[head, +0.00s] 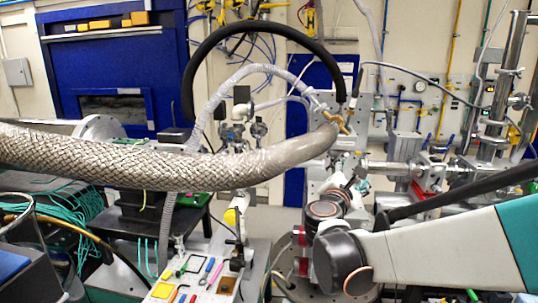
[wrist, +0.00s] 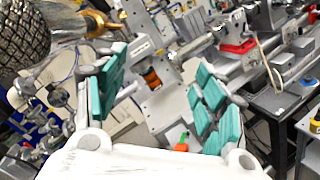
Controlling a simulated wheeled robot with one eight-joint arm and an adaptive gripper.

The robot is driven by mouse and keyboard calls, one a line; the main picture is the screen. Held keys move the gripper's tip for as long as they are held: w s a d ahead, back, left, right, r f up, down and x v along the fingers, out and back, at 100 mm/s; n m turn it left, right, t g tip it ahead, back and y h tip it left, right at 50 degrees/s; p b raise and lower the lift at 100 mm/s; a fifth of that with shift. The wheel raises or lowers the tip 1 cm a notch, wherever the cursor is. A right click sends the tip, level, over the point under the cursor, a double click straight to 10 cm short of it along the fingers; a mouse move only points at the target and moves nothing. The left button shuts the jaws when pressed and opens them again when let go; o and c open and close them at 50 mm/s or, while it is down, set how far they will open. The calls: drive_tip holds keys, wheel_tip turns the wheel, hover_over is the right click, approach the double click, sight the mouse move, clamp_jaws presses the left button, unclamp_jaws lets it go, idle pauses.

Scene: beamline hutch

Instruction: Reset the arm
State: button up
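My gripper (wrist: 160,90) shows in the wrist view with its two teal-padded fingers spread wide apart. Nothing is between the fingertips; beamline equipment shows in the gap beyond them. In the head view my arm comes in from the lower right, with a white and teal link and dark joints near the middle. I cannot make out the fingers clearly in that view.
A thick braided hose (head: 150,165) crosses the head view from the left to the middle; its braided end (wrist: 25,40) shows close at upper left in the wrist view. A black hose (head: 262,28) arches above. A white tool board (head: 195,280) lies below.

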drive_tip(key=s+d+f+m+g+y+b, duration=0.1)
drive_tip(key=s+d+f+m+g+b, duration=0.15)
drive_tip(key=s+f+m, duration=0.35)
drive_tip(key=s+d+f+m+g+y+b, duration=0.1)
drive_tip(key=s+d+f+m+g, duration=0.2)
drive_tip(key=s+m, duration=0.35)
drive_tip(key=s+a+f+m+g+y+b, duration=0.1)
drive_tip(key=s+a+f+m+y+b, duration=0.1)
drive_tip(key=s+f, duration=0.4)
drive_tip(key=s+a+f+m+g+y+b, duration=0.1)
drive_tip(key=s+a+f+m+y, duration=0.3)
drive_tip(key=s, duration=0.9)
drive_tip(key=a+f+m+g, duration=0.1)
drive_tip(key=a+f+m, duration=0.1)
drive_tip(key=a+m, duration=0.1)
drive_tip(key=shift+f+y+b, duration=0.35)
drive_tip(key=shift+y+b, duration=0.05)
drive_tip(key=shift+s, duration=0.1)
